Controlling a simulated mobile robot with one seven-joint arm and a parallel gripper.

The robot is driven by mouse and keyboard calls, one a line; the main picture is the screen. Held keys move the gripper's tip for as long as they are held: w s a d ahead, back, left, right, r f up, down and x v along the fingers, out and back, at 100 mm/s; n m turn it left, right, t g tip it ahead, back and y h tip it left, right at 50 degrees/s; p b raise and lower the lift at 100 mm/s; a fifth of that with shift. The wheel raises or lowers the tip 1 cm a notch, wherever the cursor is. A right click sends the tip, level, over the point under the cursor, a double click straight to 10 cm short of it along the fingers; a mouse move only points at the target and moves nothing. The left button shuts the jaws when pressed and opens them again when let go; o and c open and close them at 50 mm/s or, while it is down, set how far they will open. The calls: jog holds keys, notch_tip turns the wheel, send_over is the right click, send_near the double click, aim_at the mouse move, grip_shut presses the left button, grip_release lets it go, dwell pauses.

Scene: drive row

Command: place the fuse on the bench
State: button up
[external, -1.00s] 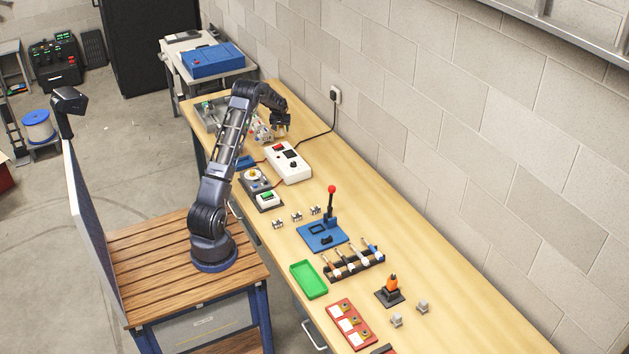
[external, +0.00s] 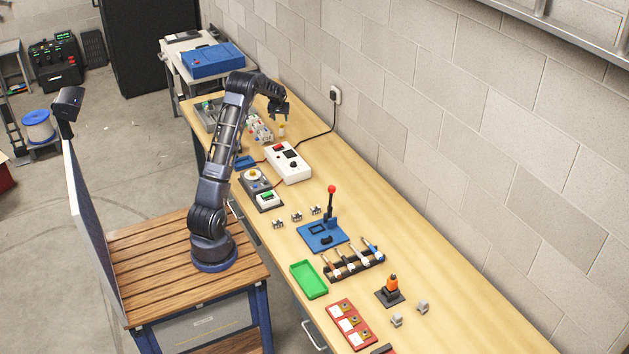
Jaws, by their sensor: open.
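A small pale fuse with a yellowish part (external: 281,131) stands on the wooden bench (external: 440,258), just right of the block of fuse holders (external: 261,130). It looks upright, though it is small in the picture. My gripper (external: 277,117) hangs a little above the fuse with its fingers pointing down. It is open and empty, apart from the fuse.
A white box with switches (external: 289,162) and a black cable lie in front of the fuse. Grey equipment (external: 206,116) stands at the bench's far end. The strip along the wall is largely clear.

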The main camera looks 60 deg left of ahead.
jog(key=d+r+m+t, duration=0.1)
jog(key=d+r, duration=0.6)
jog(key=d, duration=0.2)
jog(key=d+r+m, duration=0.1)
jog(key=d+r, duration=0.6)
jog(key=d, duration=0.3)
jog(key=s+d+r+m+h, duration=0.1)
jog(key=s+d+r, duration=0.2)
jog(key=d, duration=0.4)
jog(key=s+d+r+m, duration=0.1)
jog(key=s+d+r, duration=0.15)
jog(key=d, duration=0.35)
jog(key=s+d+r+m+h, duration=0.1)
jog(key=s+d+r, duration=0.15)
jog(key=d, duration=0.45)
jog(key=s+d+r+m+t, duration=0.1)
jog(key=s+d+r+m, duration=0.25)
jog(key=s+d, duration=1.05)
jog(key=s+d+f+m, duration=0.1)
jog(key=s+d+f, duration=0.1)
jog(key=s+d, duration=0.3)
jog(key=s+d+f+m+h, duration=0.1)
jog(key=s+d, duration=0.3)
jog(key=s, duration=0.6)
jog(key=shift+d+f+m+h, duration=0.3)
jog(key=shift+d+f+m, duration=0.1)
jog(key=shift+f, duration=0.2)
